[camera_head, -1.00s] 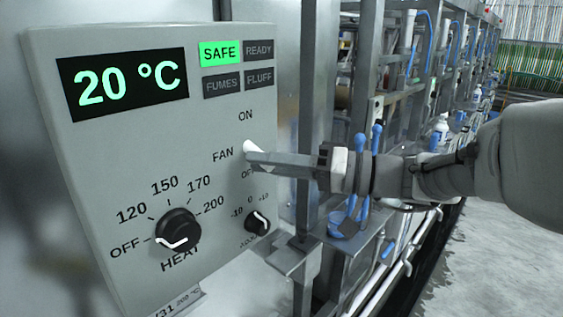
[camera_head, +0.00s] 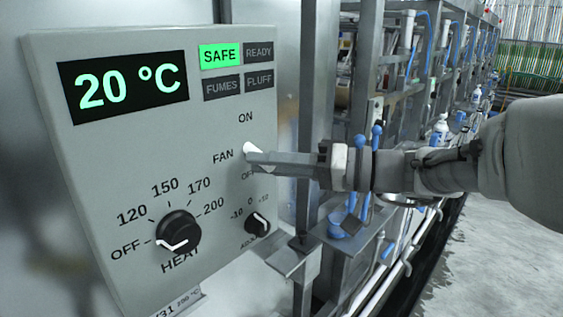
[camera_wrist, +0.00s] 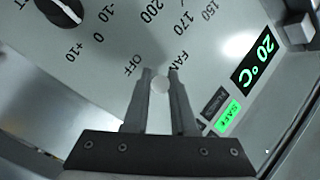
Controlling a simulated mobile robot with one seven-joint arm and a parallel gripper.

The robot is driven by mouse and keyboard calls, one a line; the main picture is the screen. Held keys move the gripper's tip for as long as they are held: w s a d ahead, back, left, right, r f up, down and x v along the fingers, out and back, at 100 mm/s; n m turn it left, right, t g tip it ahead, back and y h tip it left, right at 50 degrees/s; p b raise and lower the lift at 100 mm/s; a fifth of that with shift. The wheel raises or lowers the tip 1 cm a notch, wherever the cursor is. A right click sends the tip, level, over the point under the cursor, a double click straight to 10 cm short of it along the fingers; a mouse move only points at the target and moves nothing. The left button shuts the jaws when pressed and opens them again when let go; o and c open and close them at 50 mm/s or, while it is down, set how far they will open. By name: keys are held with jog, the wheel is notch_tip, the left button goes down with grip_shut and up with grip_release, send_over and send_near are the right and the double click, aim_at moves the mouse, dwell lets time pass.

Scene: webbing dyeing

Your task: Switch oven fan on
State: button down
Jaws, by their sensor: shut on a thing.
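The white fan switch (camera_head: 251,152) is on the grey control panel (camera_head: 120,150), between the ON and OFF labels and beside the word FAN. My gripper (camera_head: 252,158) reaches in from the right, with its fingertips at the switch. In the wrist view, my gripper (camera_wrist: 160,80) has its two fingers on either side of the round white switch end (camera_wrist: 160,85), shut on it. The fingers partly hide the switch in the head view, so its exact tilt is hard to tell.
The display (camera_head: 125,83) reads 20 °C and the SAFE lamp (camera_head: 220,55) is lit green; READY, FUMES and FLUFF are dark. The heat knob (camera_head: 178,232) points near OFF. A small adjust knob (camera_head: 257,223) sits below the switch. A metal post (camera_head: 318,120) stands right of the panel.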

notch_tip(320, 180, up, 3)
jog(key=h+p, duration=0.1)
jog(key=p, duration=0.1)
jog(key=m+g+h+p, duration=0.1)
jog(key=h+p, duration=0.1)
jog(key=shift+d+f+m+h, duration=0.1)
jog(key=shift+f+m+h, duration=0.1)
jog(key=shift+m+h, duration=0.1)
jog(key=shift+r+m+g+h+p, duration=0.35)
jog(key=shift+g+h+p, duration=0.35)
jog(key=shift+p, duration=0.4)
jog(key=shift+r+h+p, duration=0.1)
jog(key=shift+h+p, duration=0.3)
jog(key=shift+p, duration=0.2)
jog(key=c, duration=0.7)
grip_release()
jog(key=shift+c, duration=0.2)
jog(key=b+v, duration=0.1)
jog(key=v, duration=1.6)
jog(key=shift+w+r, duration=0.3)
